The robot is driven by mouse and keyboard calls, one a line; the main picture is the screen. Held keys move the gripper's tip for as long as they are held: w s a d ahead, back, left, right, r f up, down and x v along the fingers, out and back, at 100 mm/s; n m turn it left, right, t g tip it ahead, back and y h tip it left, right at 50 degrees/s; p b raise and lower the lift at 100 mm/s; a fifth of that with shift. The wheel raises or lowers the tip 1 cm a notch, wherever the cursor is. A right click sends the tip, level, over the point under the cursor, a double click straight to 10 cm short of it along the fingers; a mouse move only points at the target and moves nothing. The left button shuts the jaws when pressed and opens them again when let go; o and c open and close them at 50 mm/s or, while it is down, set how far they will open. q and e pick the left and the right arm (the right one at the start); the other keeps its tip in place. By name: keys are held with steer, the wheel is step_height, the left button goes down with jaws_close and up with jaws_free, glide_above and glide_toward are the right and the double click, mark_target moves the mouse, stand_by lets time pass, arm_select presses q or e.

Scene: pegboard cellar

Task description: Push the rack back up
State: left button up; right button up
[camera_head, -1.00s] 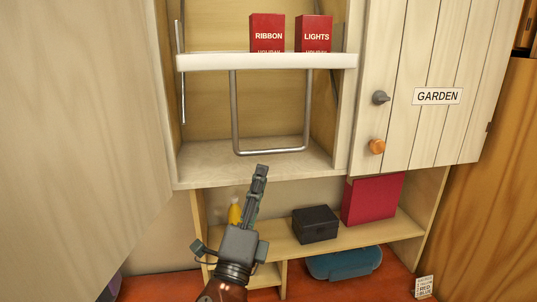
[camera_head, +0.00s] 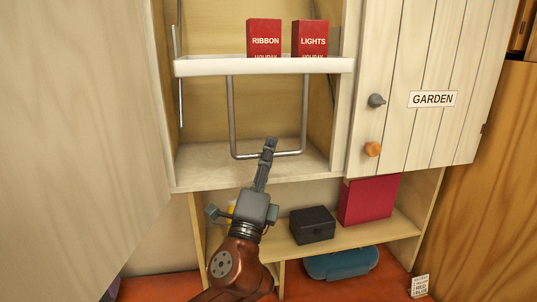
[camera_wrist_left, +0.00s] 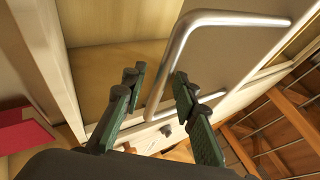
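The rack (camera_head: 205,67) is a white tray with a metal U-shaped handle (camera_head: 231,118) hanging below it, inside the open cabinet. Two red boxes, RIBBON (camera_head: 264,38) and LIGHTS (camera_head: 309,38), stand on it. My left gripper (camera_head: 270,143) reaches up from below, its fingers at the handle's bottom bar. In the left wrist view, the gripper (camera_wrist_left: 158,82) is open, and part of the handle (camera_wrist_left: 178,48) passes between its two fingers. I cannot tell whether they touch it. My right gripper is not in view.
The GARDEN door (camera_head: 430,125) is at the right, and a plain door (camera_head: 75,130) fills the left. Below the cabinet, a shelf holds a black box (camera_head: 312,225) and a red box (camera_head: 368,198). A blue container (camera_head: 342,264) lies on the red surface underneath.

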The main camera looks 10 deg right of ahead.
arm_select(q)
jaws_close()
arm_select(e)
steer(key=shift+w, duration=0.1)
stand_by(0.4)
